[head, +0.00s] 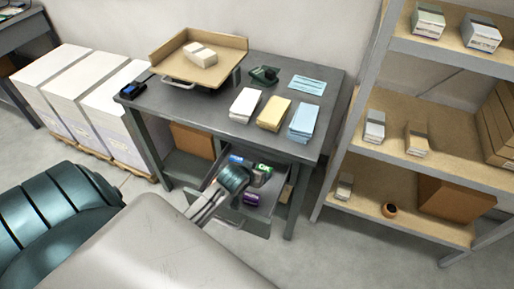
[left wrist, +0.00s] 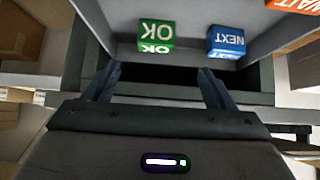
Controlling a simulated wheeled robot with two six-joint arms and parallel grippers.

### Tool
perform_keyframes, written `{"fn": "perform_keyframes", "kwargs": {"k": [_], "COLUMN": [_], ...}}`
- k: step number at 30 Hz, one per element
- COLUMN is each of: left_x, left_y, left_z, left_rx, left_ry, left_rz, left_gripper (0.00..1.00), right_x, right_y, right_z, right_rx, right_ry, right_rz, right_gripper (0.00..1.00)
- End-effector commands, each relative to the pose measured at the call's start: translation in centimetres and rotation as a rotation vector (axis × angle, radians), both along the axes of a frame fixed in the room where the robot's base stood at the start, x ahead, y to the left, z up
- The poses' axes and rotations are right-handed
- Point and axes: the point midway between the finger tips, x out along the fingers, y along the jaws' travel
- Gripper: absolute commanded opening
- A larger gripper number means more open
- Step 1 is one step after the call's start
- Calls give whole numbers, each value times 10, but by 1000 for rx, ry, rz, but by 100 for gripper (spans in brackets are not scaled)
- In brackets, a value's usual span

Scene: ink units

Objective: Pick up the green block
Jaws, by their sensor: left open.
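The green block (left wrist: 155,36), lettered OK, sits in the open drawer (head: 228,219) under the table. It also shows in the head view as a small green patch (head: 263,167) by my wrist, partly hidden. My left gripper (left wrist: 156,84) is open and empty, with its fingers apart. In the left wrist view the block lies beyond the fingertips, roughly centred between them, and no contact shows. In the head view my arm reaches down to the drawer from the left. My right gripper is in neither view.
A blue block (left wrist: 227,41), lettered NEXT, stands to the right of the green one. An orange block (left wrist: 290,5) is at the top right corner. A shelf (head: 420,160) stands right.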

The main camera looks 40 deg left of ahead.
Motion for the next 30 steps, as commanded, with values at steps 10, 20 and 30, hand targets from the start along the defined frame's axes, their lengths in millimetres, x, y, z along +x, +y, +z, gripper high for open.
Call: {"fn": "perform_keyframes", "kwargs": {"k": [10, 20, 30], "left_x": [35, 51, 78], "left_y": [5, 9, 13], "left_z": [-35, -52, -82], "left_rx": [-5, -4, -4], "left_ry": [1, 0, 1], "left_rz": [1, 1, 1], "left_gripper": [78, 78, 78], "right_x": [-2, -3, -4], "right_y": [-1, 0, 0], "right_z": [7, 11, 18], "right_rx": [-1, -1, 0], "right_ry": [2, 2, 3], "right_rz": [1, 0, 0], "right_gripper": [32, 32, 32]}}
